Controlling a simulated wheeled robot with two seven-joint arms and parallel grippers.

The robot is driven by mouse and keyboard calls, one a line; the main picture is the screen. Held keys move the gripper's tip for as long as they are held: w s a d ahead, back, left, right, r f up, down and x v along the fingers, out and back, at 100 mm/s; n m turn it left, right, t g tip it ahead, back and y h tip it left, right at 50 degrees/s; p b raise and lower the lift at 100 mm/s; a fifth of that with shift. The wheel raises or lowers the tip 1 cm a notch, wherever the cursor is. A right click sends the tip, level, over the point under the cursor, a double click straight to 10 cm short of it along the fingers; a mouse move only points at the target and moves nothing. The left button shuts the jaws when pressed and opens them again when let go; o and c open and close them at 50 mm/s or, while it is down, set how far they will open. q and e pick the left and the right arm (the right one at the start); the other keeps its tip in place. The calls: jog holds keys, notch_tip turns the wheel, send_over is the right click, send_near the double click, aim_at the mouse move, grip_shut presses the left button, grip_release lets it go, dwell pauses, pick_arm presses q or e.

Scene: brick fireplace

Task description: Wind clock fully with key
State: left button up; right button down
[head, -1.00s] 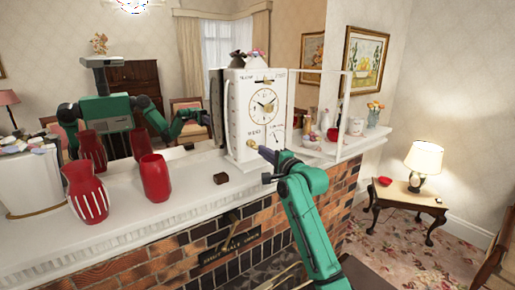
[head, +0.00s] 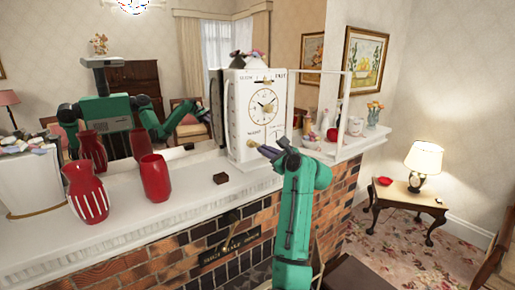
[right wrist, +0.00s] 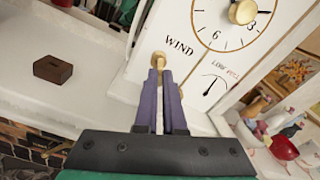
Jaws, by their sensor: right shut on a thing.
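A white clock (head: 257,134) with a gold-centred dial stands on the mantel, its clear door (head: 320,98) swung open to the right. It also shows in the right wrist view (right wrist: 238,55), with the word WIND and a small gauge below the dial. My right gripper (head: 265,149) is at the lower left of the clock's front. In the right wrist view its purple fingers (right wrist: 160,88) are shut on a brass key (right wrist: 158,60), which meets the face just below WIND. How deep the key sits is hidden. My left gripper is seen only as a mirror reflection.
A small dark brown block (head: 221,178) lies on the white mantel (head: 190,200) left of the clock. Red vases (head: 156,178) stand further left. Ornaments (head: 332,134) stand behind the open door. A mirror backs the mantel.

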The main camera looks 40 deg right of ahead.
jog(key=m, duration=0.5)
jog(key=shift+d+y, duration=0.1)
jog(key=shift+y, duration=0.2)
jog(key=m, duration=0.4)
jog(key=shift+d, duration=0.1)
jog(key=c, duration=0.9)
grip_release()
jog(key=shift+w, duration=0.1)
jog(key=shift+c, duration=0.2)
jog(key=shift+o, duration=0.4)
jog(key=shift+w+d+f, duration=0.1)
jog(key=shift+w+f, duration=0.1)
jog(key=shift+w, duration=0.05)
jog(key=o, duration=0.4)
jog(key=shift+s+r, duration=0.1)
jog(key=shift+s, duration=0.1)
